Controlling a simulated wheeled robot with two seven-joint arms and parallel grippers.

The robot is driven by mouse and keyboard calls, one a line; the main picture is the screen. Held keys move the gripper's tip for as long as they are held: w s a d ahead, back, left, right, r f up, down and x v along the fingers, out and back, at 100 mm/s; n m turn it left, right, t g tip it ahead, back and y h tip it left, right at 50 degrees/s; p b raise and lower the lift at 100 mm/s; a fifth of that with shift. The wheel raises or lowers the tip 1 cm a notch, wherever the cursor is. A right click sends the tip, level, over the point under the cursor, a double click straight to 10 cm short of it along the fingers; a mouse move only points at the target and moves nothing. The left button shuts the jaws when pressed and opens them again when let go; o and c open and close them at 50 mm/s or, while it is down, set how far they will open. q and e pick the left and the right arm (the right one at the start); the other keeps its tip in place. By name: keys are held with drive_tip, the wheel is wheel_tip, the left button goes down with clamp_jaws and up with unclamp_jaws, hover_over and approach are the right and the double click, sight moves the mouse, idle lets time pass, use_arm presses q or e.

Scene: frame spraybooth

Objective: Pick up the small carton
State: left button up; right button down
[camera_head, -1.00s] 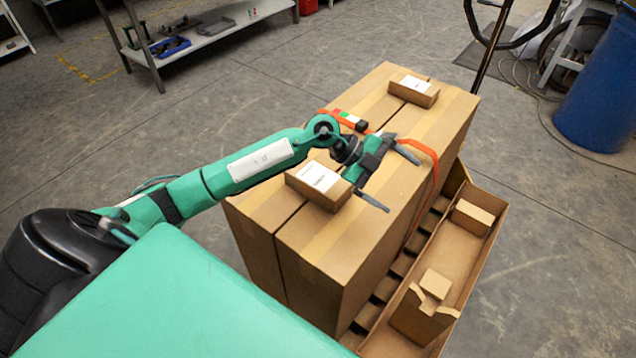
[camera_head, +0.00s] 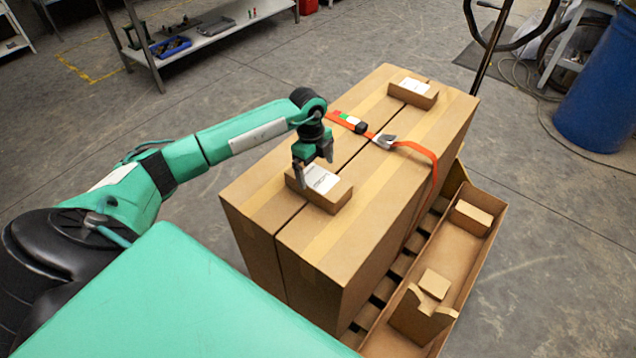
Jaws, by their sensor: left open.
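A small brown carton (camera_head: 333,198) with a white label lies on top of the near end of the two large boxes (camera_head: 345,245). My left gripper (camera_head: 314,172) points down at this carton's far-left part, with its fingers apart. One finger shows in front of the carton's left end and the other at its far side. I cannot tell whether they touch it. A second labelled small carton (camera_head: 414,96) lies at the far end of the large boxes. My right gripper is not in view.
An orange strap (camera_head: 425,155) with a metal buckle (camera_head: 385,141) crosses the boxes. An open cardboard tray (camera_head: 450,262) along their right side holds small cartons (camera_head: 473,216). A blue barrel (camera_head: 597,105) stands at right, a shelf (camera_head: 215,35) at the back.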

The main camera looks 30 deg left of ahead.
sight(318, 178)
use_arm(q)
drive_tip(key=shift+d+f+p, duration=0.15)
drive_tip(key=shift+f+p, duration=0.15)
drive_tip(key=shift+f, duration=0.75)
drive_tip(key=shift+d+f+p, duration=0.2)
drive_tip(key=shift+f+p, duration=0.1)
drive_tip(key=shift+f, duration=0.7)
drive_tip(key=shift+d+f+p, duration=0.15)
drive_tip(key=shift+f+p, duration=0.15)
drive_tip(key=shift+f, duration=0.75)
drive_tip(key=c, duration=1.2)
drive_tip(key=shift+w, duration=0.1)
drive_tip(key=shift+c, duration=0.6)
drive_tip(key=shift+r, duration=0.15)
